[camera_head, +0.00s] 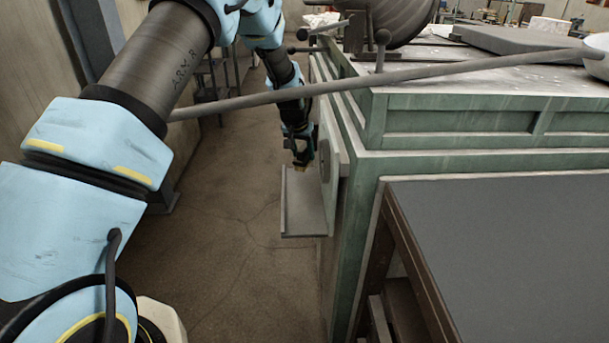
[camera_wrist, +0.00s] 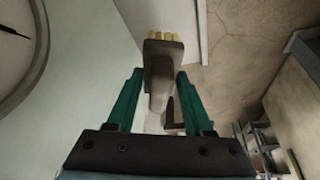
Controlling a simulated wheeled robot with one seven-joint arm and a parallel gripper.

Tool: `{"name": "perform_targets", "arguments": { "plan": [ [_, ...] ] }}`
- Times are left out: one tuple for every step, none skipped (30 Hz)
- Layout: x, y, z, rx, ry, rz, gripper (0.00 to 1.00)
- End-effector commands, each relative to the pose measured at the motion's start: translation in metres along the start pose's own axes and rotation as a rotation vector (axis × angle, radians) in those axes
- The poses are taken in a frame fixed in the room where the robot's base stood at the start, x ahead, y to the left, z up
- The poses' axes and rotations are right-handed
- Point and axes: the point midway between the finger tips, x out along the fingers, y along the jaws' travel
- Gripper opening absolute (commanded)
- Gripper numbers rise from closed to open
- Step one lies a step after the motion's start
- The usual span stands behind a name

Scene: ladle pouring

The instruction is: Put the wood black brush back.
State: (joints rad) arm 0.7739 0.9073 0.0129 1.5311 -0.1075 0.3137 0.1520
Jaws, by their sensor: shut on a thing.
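My gripper (camera_head: 303,155) hangs low beside the green cabinet, above a small grey shelf (camera_head: 303,205) on the cabinet's side. In the wrist view its two teal fingers (camera_wrist: 159,74) are shut on the brush (camera_wrist: 161,52). The brush has a dark head, a handle running back between the fingers, and pale yellow bristles at its far end. In the head view the brush is tiny, with the yellowish bristles (camera_head: 301,169) just under the fingers. They appear close above the shelf; I cannot tell whether they touch it. Part of the handle is hidden.
The green cabinet (camera_head: 470,120) stands right of my gripper, with a pale panel (camera_head: 328,140) behind the shelf. A long grey rod (camera_head: 400,76) crosses the head view. A dark table (camera_head: 510,240) is at the front right. The brown floor (camera_head: 235,250) left of the shelf is clear.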

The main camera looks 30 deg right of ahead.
Motion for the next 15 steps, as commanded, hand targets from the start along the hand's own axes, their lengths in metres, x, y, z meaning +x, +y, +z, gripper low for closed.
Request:
{"name": "perform_targets", "arguments": {
  "plan": [
    [0.006, 0.0, 0.003, 0.0, -0.002, 0.0, 0.0],
    [0.01, 0.0, 0.005, 0.0, -0.002, 0.0, 0.0],
    [0.015, 0.0, 0.006, 0.0, 0.0, 0.0, 0.0],
    [0.017, 0.0, 0.007, 0.0, 0.001, 0.0, 0.0],
    [0.019, 0.0, 0.008, 0.0, 0.001, 0.0, 0.0],
    [0.022, 0.0, 0.009, -0.001, 0.001, 0.0, 0.0],
    [0.025, 0.0, 0.01, -0.001, 0.0, 0.0, 0.0],
    [0.029, 0.0, 0.012, -0.001, 0.0, 0.0, 0.0],
    [0.034, -0.001, 0.014, -0.001, 0.001, 0.0, 0.0],
    [0.038, -0.001, 0.016, -0.002, -0.001, 0.0, 0.0],
    [0.042, -0.001, 0.018, -0.002, -0.001, 0.0, 0.0],
    [0.048, -0.001, 0.02, -0.002, 0.0, 0.0, 0.0],
    [0.051, -0.001, 0.022, -0.002, 0.0, 0.0, 0.0],
    [0.054, -0.001, 0.022, -0.002, 0.0, 0.0, 0.0],
    [0.058, -0.001, 0.024, -0.002, 0.001, 0.0, 0.0]
  ]
}}
